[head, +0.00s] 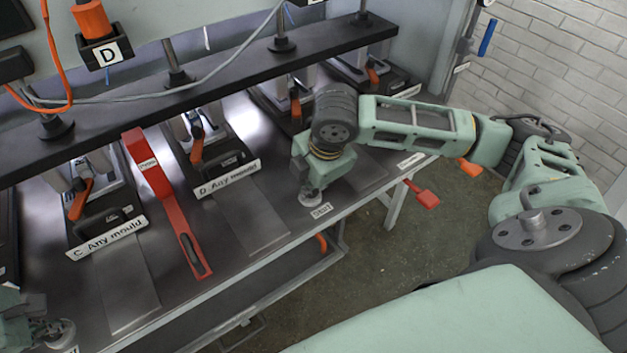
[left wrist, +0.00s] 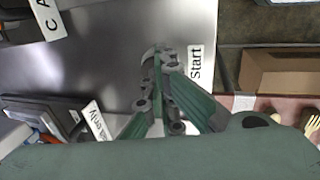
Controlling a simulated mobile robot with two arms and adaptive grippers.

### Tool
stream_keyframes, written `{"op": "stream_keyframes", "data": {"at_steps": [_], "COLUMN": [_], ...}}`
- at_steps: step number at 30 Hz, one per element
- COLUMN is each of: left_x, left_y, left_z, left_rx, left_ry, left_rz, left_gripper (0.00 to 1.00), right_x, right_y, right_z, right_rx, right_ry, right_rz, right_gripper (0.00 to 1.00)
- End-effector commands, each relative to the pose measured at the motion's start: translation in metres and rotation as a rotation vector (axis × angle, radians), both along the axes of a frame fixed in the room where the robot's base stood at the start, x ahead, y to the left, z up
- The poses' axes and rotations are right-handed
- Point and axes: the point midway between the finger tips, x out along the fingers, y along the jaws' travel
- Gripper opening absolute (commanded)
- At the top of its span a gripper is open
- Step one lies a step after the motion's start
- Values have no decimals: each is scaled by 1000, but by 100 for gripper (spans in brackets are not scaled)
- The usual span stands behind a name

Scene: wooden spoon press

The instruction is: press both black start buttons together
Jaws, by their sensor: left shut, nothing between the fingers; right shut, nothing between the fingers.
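In the head view, my left gripper (head: 48,328) is at the bottom left corner, shut, with its tips at the left start button's round pale housing (head: 65,333). My right gripper (head: 312,184) is shut and points down over the right start button's housing (head: 308,200), beside a "Start" label (head: 321,210). The black caps are hidden under the fingers, so I cannot tell whether they are pressed. In the left wrist view, my left gripper (left wrist: 160,78) covers most of the left button; part of its rim (left wrist: 148,56) shows beside a "Start" label (left wrist: 195,65).
A red tool (head: 165,195) lies on the bench between the C mould label (head: 106,239) and the D mould label (head: 228,179). A black press beam (head: 215,85) runs above the bench (head: 270,240). A red-handled object (head: 423,193) sticks out past the front edge.

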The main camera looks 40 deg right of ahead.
Motion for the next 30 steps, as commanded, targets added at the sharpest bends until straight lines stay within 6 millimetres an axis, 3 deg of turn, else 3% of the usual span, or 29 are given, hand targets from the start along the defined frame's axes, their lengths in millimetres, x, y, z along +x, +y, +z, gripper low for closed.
{"op": "stream_keyframes", "data": {"at_steps": [5,19,30], "left_x": [0,0,0], "left_y": [0,0,0], "left_z": [2,46,50], "left_rx": [1,1,0], "left_ry": [2,-1,0], "left_rz": [0,0,0], "left_gripper": [0,0,0], "right_x": [-1,-1,-1], "right_y": [0,0,0], "right_z": [-1,-1,-1], "right_rx": [-1,0,0], "right_ry": [3,3,2], "right_rz": [0,0,0], "right_gripper": [0,0,0]}}
